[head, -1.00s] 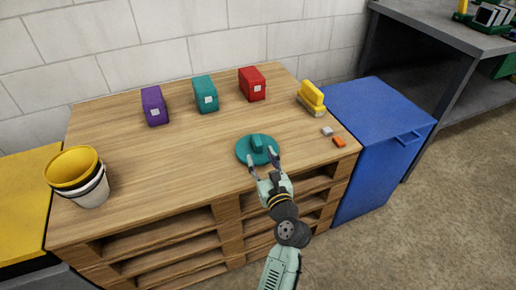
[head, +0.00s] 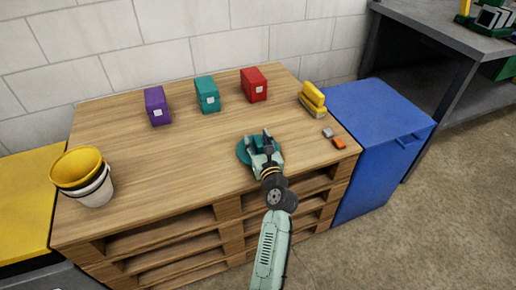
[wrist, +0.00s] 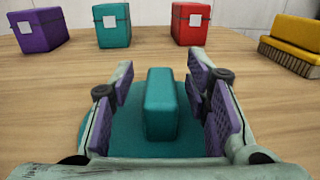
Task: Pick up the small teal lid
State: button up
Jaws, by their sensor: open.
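The teal lid (head: 243,153) lies flat on the wooden bench near its front edge, a round disc with a block-shaped handle. In the wrist view the handle (wrist: 161,104) stands upright between my gripper's two purple-padded fingers, with the lid's disc (wrist: 112,140) beneath. My gripper (head: 259,142) is open around the handle. A gap shows on each side of the handle, so neither finger appears to touch it. In the head view my gripper covers most of the lid.
Purple (head: 157,106), teal (head: 207,94) and red (head: 254,85) boxes stand at the back of the bench (head: 170,160). A yellow brush (head: 313,97) and small grey (head: 327,132) and orange (head: 339,143) blocks lie right. Stacked buckets (head: 82,177) stand left. The middle is clear.

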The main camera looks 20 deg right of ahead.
jog(key=shift+c, duration=0.5)
grip_shut()
